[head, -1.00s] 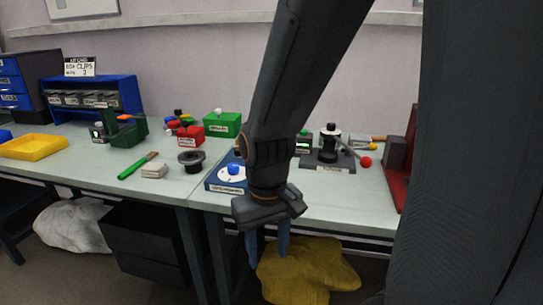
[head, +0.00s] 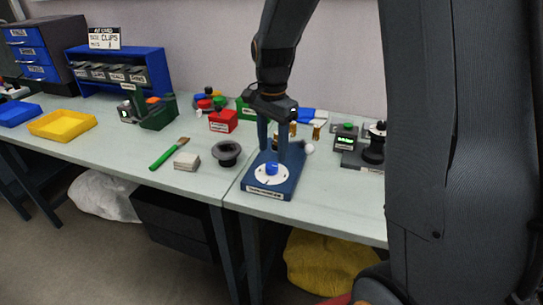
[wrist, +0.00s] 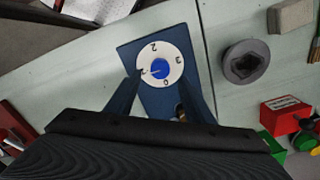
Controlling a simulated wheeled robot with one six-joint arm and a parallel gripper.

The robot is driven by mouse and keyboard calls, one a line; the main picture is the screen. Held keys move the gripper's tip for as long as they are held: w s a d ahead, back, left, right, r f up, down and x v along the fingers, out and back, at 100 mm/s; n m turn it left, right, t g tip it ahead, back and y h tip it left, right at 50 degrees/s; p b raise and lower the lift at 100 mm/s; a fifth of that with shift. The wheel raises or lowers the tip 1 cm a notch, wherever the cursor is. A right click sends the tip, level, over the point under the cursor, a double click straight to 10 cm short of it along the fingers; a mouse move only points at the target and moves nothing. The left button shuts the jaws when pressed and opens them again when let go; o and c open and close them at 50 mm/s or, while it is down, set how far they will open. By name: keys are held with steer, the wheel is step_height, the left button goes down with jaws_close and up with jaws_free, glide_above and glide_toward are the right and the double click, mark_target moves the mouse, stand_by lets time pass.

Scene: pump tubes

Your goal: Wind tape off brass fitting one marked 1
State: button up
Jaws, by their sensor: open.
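A blue base (head: 251,183) stands near the front edge of the right-hand table. It carries a white numbered dial (head: 262,176) with a blue knob (head: 271,168); they also show in the wrist view (wrist: 160,68). Small brass-coloured pieces (head: 316,132) stand behind the base, and one brass bit (wrist: 180,112) shows by the right finger in the wrist view. No mark 1 on a fitting and no tape can be made out. My gripper (head: 273,152) is open, fingers down, at the blue base. In the wrist view my gripper (wrist: 160,85) straddles the dial area, with nothing seen held.
A dark round holder (head: 227,152), a pale block (head: 187,161) and a green-handled brush (head: 168,154) lie left of the base. A red box (head: 223,121) is behind. A black device with a green display (head: 345,138) stands to the right.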

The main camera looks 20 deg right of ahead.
mark_target(272, 166)
steer(key=shift+f+p, duration=0.35)
steer(key=shift+f, duration=2.3)
steer(key=c, duration=1)
steer(key=shift+c, duration=0.2)
steer(key=shift+n, duration=0.4)
